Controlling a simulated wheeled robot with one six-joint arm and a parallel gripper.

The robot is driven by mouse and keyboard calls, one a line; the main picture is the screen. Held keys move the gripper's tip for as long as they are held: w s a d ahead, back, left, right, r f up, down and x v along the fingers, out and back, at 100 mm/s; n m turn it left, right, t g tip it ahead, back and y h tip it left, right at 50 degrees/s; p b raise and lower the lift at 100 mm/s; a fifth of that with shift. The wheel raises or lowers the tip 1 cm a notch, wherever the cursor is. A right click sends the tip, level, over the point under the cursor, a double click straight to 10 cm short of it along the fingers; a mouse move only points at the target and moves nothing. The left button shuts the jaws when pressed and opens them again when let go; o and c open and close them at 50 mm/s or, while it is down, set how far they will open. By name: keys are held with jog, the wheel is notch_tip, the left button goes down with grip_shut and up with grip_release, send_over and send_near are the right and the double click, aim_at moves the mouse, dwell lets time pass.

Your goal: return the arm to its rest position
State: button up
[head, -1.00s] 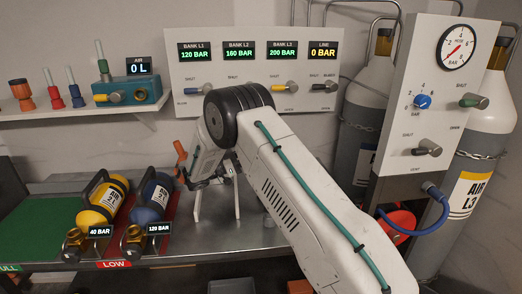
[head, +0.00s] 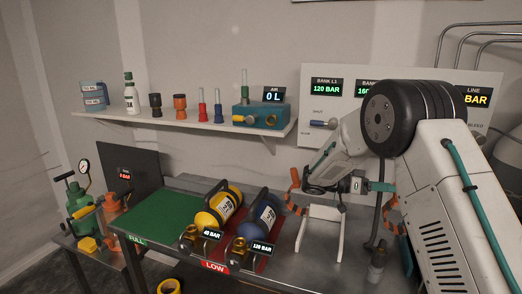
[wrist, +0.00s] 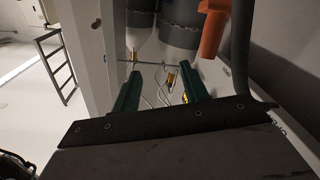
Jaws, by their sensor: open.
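My arm comes in from the right of the head view, with its dark round elbow joint in front of the bank panel. My gripper (head: 382,187) is at the end of the folded forearm, above the right part of the bench, with teal fingers toward the right. In the wrist view its two dark green fingers (wrist: 160,70) stand apart with nothing held between them. Beyond the fingers, grey cylinders (wrist: 180,32) with chains show, some distance away.
The metal bench (head: 290,265) carries a yellow bottle (head: 226,207), a blue bottle (head: 262,217) and a white stand (head: 322,235) below my wrist. A shelf (head: 190,122) runs along the wall. The bank panel (head: 320,110) is partly behind my arm. An orange part (wrist: 210,30) shows near the fingers.

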jog(key=s+r+n+y, duration=0.4)
jog(key=s+r, duration=0.1)
jog(key=s, duration=0.5)
jog(key=s+r+n+y, duration=0.3)
jog(key=s+r+y, duration=0.15)
jog(key=s, duration=0.55)
jog(key=s+a+f+n+t+y, duration=0.2)
jog(key=s+a+n+t+y, duration=0.1)
jog(key=s, duration=0.7)
jog(key=s+a+f+n+t+y, duration=0.1)
jog(key=s+a+n+t+y, duration=0.2)
jog(key=s+a+n+y, duration=0.3)
jog(key=shift+s+a+f+n, duration=0.4)
jog(key=shift+s+a, duration=0.65)
jog(key=shift+s, duration=1)
